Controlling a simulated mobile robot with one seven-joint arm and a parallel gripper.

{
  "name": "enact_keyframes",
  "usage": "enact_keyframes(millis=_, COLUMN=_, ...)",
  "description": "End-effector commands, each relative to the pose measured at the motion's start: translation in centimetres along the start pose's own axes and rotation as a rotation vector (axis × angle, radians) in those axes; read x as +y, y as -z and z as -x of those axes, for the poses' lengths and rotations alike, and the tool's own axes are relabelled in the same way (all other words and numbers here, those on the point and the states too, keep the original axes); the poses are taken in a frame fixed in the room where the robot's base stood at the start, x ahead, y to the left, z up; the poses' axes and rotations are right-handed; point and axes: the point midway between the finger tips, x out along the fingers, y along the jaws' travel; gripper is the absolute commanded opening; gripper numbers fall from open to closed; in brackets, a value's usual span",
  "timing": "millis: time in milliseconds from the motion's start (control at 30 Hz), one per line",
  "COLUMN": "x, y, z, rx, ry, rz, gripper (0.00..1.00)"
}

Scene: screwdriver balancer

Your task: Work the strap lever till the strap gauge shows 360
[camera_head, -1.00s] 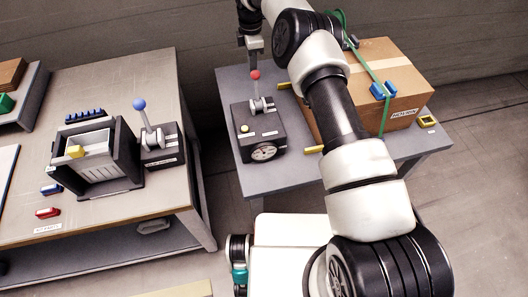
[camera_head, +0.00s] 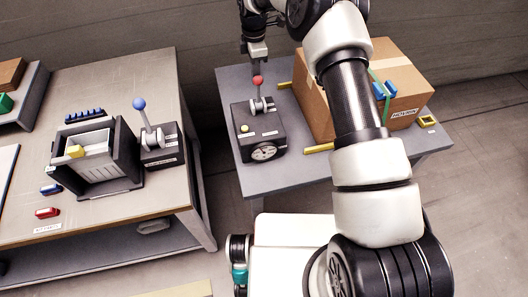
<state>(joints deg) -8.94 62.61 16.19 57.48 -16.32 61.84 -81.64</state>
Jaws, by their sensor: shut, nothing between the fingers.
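The strap lever with a red knob (camera_head: 258,81) rises from a dark box (camera_head: 249,118) on the grey table at the centre. The box carries a round gauge (camera_head: 264,152) on its front and a yellow button (camera_head: 244,128) on its top. The gauge is too small to read. My gripper (camera_head: 257,62) points down, shut and empty, just above and behind the red knob; I cannot tell whether it touches it. A green strap (camera_head: 375,75) with blue pieces (camera_head: 384,90) runs over the cardboard carton (camera_head: 408,90), partly hidden by my arm.
Yellow blocks (camera_head: 319,148) lie beside the carton on the grey table (camera_head: 290,172). On the left bench, a blue-knobbed lever (camera_head: 139,104) stands beside a dark open-topped bin (camera_head: 120,185). A floor gap separates the two tables.

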Motion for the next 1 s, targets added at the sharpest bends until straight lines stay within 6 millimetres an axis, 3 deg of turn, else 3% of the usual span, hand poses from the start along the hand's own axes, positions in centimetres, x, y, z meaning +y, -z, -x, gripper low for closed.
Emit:
enact_keyframes(millis=633, x=-6.0, y=0.0, z=0.1, rx=0.000, ry=0.002, rz=-0.001, gripper=0.00)
enact_keyframes(millis=767, x=-5.6, y=0.0, z=0.0, rx=0.000, ry=0.001, rz=-0.001, gripper=0.00)
enact_keyframes(millis=1000, x=-2.8, y=0.1, z=-0.1, rx=0.001, ry=0.001, rz=0.000, gripper=0.00)
